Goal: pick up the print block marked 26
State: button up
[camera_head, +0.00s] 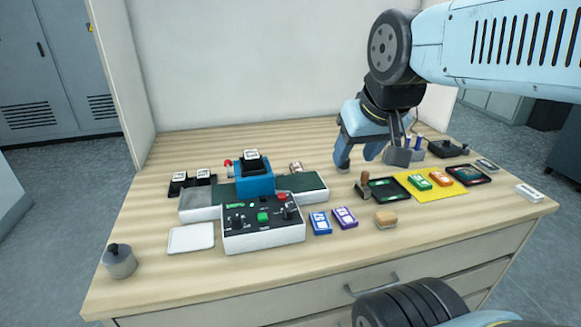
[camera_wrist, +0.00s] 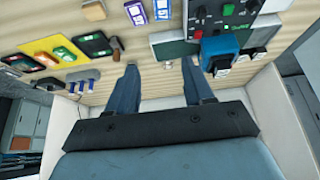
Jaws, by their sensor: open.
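Several small blocks with white marked tops show in the head view; their numbers are too small to read, so I cannot tell which is 26. Two white-topped blocks (camera_head: 180,177) (camera_head: 203,174) sit on dark bases at the left. Another white-topped block (camera_head: 251,155) is on top of the blue press (camera_head: 255,182).
A control box (camera_head: 263,232) stands before the press. Blue (camera_head: 320,223) and purple (camera_head: 345,217) packs, a tan block (camera_head: 386,220) and a wooden-handled stamp (camera_head: 364,185) lie nearby. A yellow mat (camera_head: 429,207) carries coloured packs. A metal weight (camera_head: 119,261) stands front left.

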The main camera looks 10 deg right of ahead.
jog(key=shift+o, duration=0.7)
jog(key=shift+w+r, duration=0.1)
jog(key=shift+w, duration=0.2)
jog(key=o, duration=0.3)
jog(key=w+g, duration=0.1)
jog(key=w, duration=0.7)
jog(key=shift+w+r, duration=0.35)
jog(key=shift+r, duration=0.1)
jog(key=g, duration=0.3)
send_over(298, 167)
jog(key=shift+m, duration=0.3)
jog(key=f, duration=2)
jog(key=shift+s+d+f, duration=0.1)
jog(key=shift+s+d, duration=0.05)
jog(key=shift+s, duration=0.25)
jog(key=shift+w+a+f, duration=0.15)
jog(key=shift+f, duration=1.2)
jog(key=shift+w+a+f, duration=0.1)
jog(key=shift+f, duration=1.2)
